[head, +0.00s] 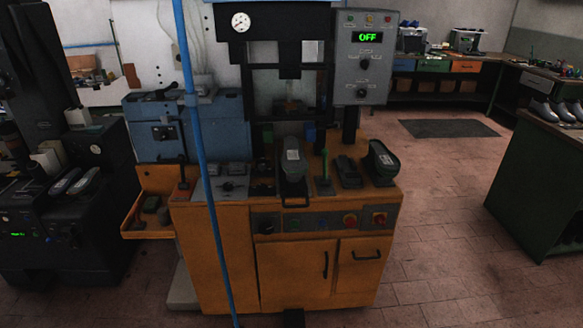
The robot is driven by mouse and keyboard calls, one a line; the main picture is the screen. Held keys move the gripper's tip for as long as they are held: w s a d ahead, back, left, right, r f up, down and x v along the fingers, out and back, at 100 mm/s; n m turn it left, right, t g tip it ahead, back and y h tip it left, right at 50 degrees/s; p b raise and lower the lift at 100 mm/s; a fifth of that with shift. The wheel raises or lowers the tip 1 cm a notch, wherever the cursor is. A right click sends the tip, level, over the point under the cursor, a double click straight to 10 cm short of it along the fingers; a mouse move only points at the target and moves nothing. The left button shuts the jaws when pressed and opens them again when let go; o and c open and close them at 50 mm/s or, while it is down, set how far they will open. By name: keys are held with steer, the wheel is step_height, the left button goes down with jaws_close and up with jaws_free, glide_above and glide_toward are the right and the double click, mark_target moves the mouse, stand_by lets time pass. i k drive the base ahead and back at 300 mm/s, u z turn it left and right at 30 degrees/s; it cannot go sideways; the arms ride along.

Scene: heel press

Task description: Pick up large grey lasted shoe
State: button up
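Several shoe-like forms are in the head view, and I cannot tell which is the large grey lasted shoe. One grey form (292,163) sits sole up at the middle of the orange press bench, under the press head. A dark form with a grey-green sole (383,160) stands at the bench's right end. Several grey shoes (543,110) stand on the green bench at the right edge, partly cut off. Two more shoes (87,181) lie on the dark machine at the left. My gripper is not in view.
The orange press bench (215,250) stands in the middle; its control box (364,75) reads OFF. A blue upright pole or hose (208,180) crosses in front. The green bench (530,190) is at right. Tiled floor (440,220) between them is clear. A dark mat (448,128) lies behind.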

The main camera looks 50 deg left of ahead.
mark_target(293, 162)
steer(key=k, duration=1.2)
steer(key=z, duration=1.4)
steer(key=k, duration=0.15)
steer(key=u, duration=3.75)
steer(key=i, duration=1.15)
